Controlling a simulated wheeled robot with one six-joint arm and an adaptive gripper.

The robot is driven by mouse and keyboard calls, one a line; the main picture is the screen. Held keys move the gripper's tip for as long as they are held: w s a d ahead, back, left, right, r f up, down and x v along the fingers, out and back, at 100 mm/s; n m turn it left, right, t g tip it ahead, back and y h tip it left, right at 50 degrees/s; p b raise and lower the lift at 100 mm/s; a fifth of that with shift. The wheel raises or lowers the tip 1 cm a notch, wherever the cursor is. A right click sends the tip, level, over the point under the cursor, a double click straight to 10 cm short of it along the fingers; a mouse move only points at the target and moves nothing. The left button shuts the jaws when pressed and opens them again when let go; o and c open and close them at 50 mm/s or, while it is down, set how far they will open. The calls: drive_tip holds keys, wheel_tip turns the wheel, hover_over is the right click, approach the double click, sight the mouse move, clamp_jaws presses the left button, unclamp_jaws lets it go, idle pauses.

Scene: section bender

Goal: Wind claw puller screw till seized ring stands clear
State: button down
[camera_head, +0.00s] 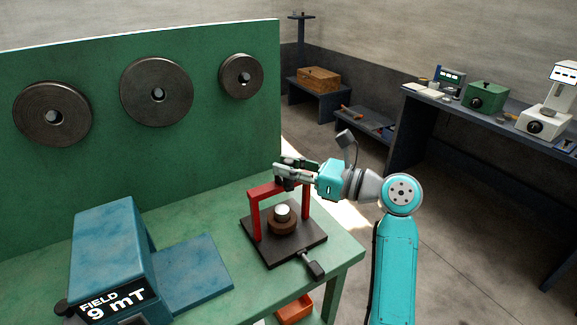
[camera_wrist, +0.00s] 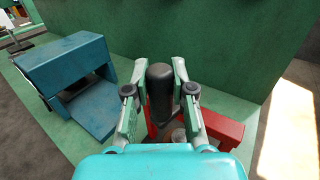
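The claw puller's red frame (camera_head: 255,215) stands upright on a dark base plate (camera_head: 268,252) on the green bench. A brown ring (camera_head: 282,226) sits under it, around a pale metal shaft end (camera_head: 282,211). My gripper (camera_head: 284,171) is at the top of the frame. In the wrist view, a dark rounded handle (camera_wrist: 160,92), apparently the screw's, stands between my two fingers (camera_wrist: 159,68). The fingers flank it closely, but whether they press on it I cannot tell. The red frame (camera_wrist: 222,130) shows below. The screw is mostly hidden, and any gap under the ring is not clear.
A blue box (camera_head: 108,250) with a "FIELD 9 mT" display and a blue plate (camera_head: 192,273) stand left of the puller. A dark-ended lever (camera_head: 313,265) juts from the base plate's front. A green panel (camera_head: 200,130) with three dark discs rises behind.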

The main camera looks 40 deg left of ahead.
drive_tip(key=shift+s, duration=0.1)
drive_tip(key=shift+s+a+m+t+h, duration=0.45)
drive_tip(key=shift+m+t, duration=1.05)
drive_tip(key=shift+t, duration=0.75)
drive_tip(key=shift+s+a+m+t+h, duration=0.2)
drive_tip(key=shift+a+m+t+h, duration=0.35)
drive_tip(key=shift+m+t, duration=1.3)
drive_tip(key=shift+s+a+m+t+h, duration=0.35)
drive_tip(key=shift+a+m+t, duration=0.55)
drive_tip(key=shift+t, duration=1.7)
drive_tip(key=shift+d+m+t, duration=0.2)
drive_tip(key=shift+m+t, duration=0.1)
drive_tip(key=shift+m, duration=0.15)
drive_tip(key=c, duration=1)
unclamp_jaws()
drive_tip(key=shift+o, duration=0.2)
